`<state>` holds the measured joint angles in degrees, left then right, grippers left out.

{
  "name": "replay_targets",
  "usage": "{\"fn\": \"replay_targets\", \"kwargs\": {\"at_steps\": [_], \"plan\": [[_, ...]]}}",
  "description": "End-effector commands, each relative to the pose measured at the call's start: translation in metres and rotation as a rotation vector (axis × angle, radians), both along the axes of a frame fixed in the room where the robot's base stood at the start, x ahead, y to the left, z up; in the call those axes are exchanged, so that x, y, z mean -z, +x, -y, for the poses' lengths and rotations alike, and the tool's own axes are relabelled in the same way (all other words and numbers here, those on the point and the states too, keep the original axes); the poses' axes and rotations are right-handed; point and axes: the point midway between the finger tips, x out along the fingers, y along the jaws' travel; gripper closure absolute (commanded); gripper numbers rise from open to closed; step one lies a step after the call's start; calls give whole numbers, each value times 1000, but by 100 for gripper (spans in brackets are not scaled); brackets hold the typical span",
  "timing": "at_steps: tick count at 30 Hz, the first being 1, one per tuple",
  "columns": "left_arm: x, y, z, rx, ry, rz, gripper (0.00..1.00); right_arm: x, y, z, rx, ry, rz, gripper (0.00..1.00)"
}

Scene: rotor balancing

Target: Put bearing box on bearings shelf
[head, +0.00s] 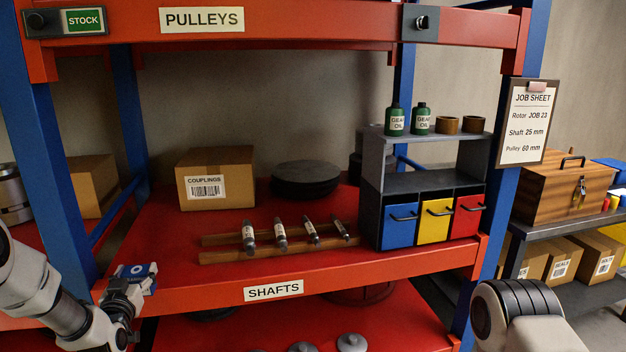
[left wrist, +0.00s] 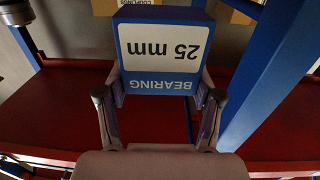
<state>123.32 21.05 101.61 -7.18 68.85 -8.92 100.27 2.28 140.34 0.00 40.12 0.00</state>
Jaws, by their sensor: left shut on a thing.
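The bearing box (left wrist: 162,50) is blue with a white label reading "BEARING 25 mm", upside down in the left wrist view. My left gripper (left wrist: 160,98) is shut on it, one finger on each side. In the head view the bearing box (head: 142,271) is small, at the lower left, held by my left gripper (head: 126,292) in front of the rack's left post. No shelf labelled for bearings shows; the readable shelf labels are "PULLEYS" (head: 202,19) and "SHAFTS" (head: 273,290). My right arm shows at the lower right, but its gripper is out of view.
The shafts shelf (head: 200,284) holds a couplings box (head: 215,178), several shafts on a wooden rack (head: 210,258) and a drawer unit (head: 371,185). A blue post (head: 50,170) stands close to my left gripper. A wooden chest (head: 562,190) stands at the right.

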Motion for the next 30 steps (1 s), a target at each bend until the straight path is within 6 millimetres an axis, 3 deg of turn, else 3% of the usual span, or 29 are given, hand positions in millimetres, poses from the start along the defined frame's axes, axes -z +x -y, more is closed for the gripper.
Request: {"fn": "replay_targets", "kwargs": {"at_steps": [10,15,18,22,25,30], "plan": [[81,-19,88,123,0,-6,74,-3,0,0,0,0,-1,60],[130,-52,150,192,-1,-7,74,-5,0,0,0,0,-1,60],[148,-73,178,218,-2,-4,74,-6,0,0,0,0,-1,60],[159,-98,205,237,-1,-2,74,-7,0,0,0,0,-1,60],[156,-114,219,241,0,-1,74,-7,0,0,0,0,-1,60],[131,-124,214,199,-1,2,74,-7,0,0,0,0,-1,60]]}}
